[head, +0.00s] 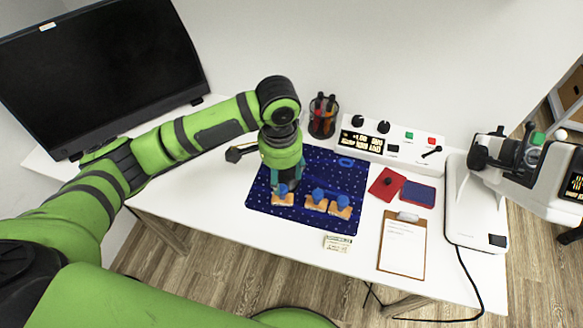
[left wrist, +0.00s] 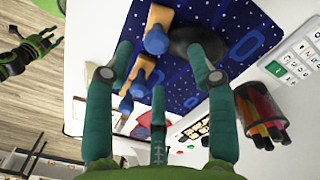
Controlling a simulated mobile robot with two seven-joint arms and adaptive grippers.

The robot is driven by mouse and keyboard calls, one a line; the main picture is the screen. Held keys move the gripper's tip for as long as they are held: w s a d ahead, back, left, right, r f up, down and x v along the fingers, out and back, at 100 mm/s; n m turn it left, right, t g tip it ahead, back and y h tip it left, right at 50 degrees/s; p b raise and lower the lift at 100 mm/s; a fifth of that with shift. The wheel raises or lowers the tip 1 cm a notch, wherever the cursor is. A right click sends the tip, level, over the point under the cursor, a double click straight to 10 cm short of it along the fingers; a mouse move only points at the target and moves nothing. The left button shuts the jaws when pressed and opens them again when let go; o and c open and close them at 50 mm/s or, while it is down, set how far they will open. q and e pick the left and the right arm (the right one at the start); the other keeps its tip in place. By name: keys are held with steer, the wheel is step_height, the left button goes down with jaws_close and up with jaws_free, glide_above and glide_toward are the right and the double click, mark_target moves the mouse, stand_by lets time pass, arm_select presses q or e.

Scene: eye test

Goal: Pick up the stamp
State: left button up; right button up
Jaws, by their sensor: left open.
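Several stamps, each with a wooden base and a blue knob, stand on a dark blue mat (head: 262,208). The left stamp (head: 283,197) is directly below my left gripper (head: 284,182), which points down and is open. The middle stamp (head: 316,201) and right stamp (head: 342,207) stand close together to its right. In the left wrist view, the left stamp (left wrist: 157,36) shows between the spread teal fingertips (left wrist: 160,50); I cannot tell whether they touch it. The other two stamps lie lower left there. My right gripper seems to show at the left edge (left wrist: 38,46), small and unclear.
A pen cup (head: 323,117) and a white control box (head: 392,142) stand behind the mat. A red and blue ink pad (head: 418,194), a clipboard (head: 403,245) and a white microscope-like device (head: 475,210) are at right. A small label block (head: 338,243) lies in front.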

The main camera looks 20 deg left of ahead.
mark_target(282, 187)
arm_select(q)
steer(key=shift+w+a+r, duration=0.1)
steer(key=shift+w+a, duration=0.1)
steer(key=shift+w, duration=0.15)
steer(key=shift+s, duration=0.25)
steer(key=f, duration=0.1)
steer(key=s+f+p, duration=0.1)
steer(key=shift+s+d+f, duration=0.1)
steer(key=shift+f, duration=0.3)
step_height(282, 187, down, 3)
steer(key=shift+r, duration=0.15)
steer(key=shift+f, duration=0.4)
jaws_close()
steer(key=shift+w+r, duration=0.15)
steer(key=shift+w, duration=0.05)
arm_select(e)
steer(key=s, duration=0.1)
steer(key=s+r, duration=0.1)
steer(key=shift+s+d, duration=0.25)
steer(key=shift+s, duration=0.1)
